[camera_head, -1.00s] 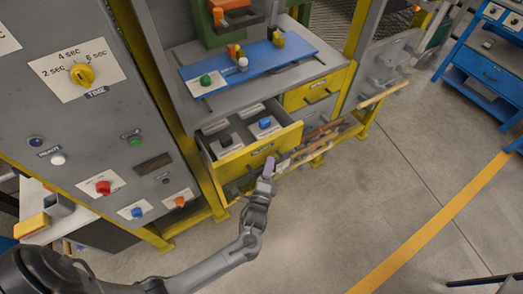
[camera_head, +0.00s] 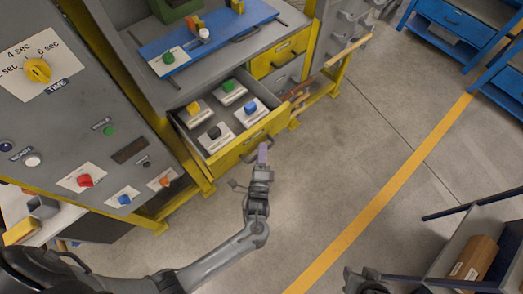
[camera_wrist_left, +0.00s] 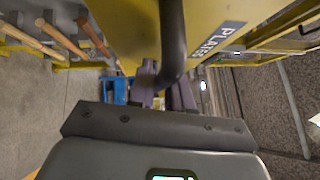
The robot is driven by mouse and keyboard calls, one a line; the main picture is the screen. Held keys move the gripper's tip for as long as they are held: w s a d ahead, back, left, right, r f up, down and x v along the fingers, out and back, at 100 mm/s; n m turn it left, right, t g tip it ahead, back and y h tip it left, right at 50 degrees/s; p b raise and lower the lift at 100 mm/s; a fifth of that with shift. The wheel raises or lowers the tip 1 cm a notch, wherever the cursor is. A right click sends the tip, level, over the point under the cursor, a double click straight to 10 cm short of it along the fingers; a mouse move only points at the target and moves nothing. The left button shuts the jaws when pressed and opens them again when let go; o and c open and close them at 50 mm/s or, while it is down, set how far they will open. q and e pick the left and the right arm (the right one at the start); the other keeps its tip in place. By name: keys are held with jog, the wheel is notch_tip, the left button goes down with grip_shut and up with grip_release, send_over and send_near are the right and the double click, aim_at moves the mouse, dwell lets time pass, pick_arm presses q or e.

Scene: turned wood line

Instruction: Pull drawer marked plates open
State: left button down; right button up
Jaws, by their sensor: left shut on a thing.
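The drawer (camera_head: 236,150) has a yellow front and stands well out of the grey bench, open at the top. Its dark bar handle shows in the left wrist view (camera_wrist_left: 173,38), beside a label reading PLATES (camera_wrist_left: 216,40). My left gripper (camera_head: 263,156) is at the drawer front, shut on the handle. In the left wrist view its purple-grey fingers (camera_wrist_left: 163,90) are around the lower end of the handle. Inside the drawer lie pale plates with yellow, green, black and blue (camera_head: 250,108) knobs.
A grey control panel (camera_head: 75,120) stands left of the drawer. A blue board (camera_head: 215,35) lies on the bench above. Wooden rods (camera_head: 345,52) rest on a yellow rack to the right. A cart with a cardboard box (camera_head: 474,258) is at lower right. The floor before the drawer is clear.

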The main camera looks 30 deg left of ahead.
pick_arm(q)
jog(key=c, duration=1.1)
grip_release()
jog(key=shift+c, duration=0.2)
jog(key=p+v, duration=0.1)
jog(key=v, duration=0.9)
jog(key=shift+s+d, duration=0.15)
jog(key=shift+s, duration=0.2)
jog(key=shift+f, duration=0.1)
